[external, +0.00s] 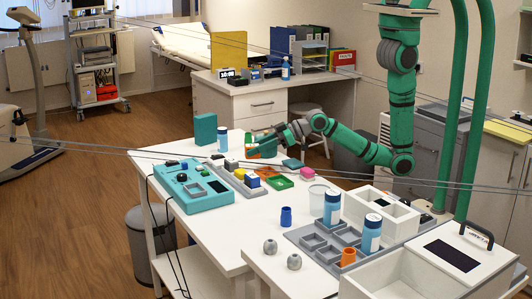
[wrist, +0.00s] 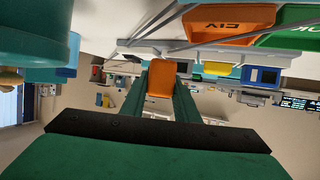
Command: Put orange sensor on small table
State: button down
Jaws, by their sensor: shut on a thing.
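In the wrist view my gripper (wrist: 160,95) has its two green fingers on either side of an orange block (wrist: 161,78), which I take to be the orange sensor, and is shut on it. In the external view my gripper (external: 254,141) is low over the far side of a white table (external: 222,230), close to an orange tray (external: 268,149). The held block cannot be told apart there. A second white table (external: 262,265) adjoins it at front right. I cannot tell which is the small table.
A teal panel (external: 205,130) and a blue-labelled bottle (external: 222,139) stand left of my gripper. The table's front middle is clear. Thin cables cross the view.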

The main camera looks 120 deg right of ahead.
jog(key=shift+f, duration=2.35)
jog(key=shift+f, duration=0.15)
jog(key=c, duration=1.4)
grip_release()
jog(key=shift+o, duration=0.2)
jog(key=shift+s+a+r, duration=0.1)
jog(key=shift+s+r, duration=0.05)
jog(key=shift+r, duration=0.05)
jog(key=shift+o, duration=0.4)
jog(key=shift+v, duration=3.55)
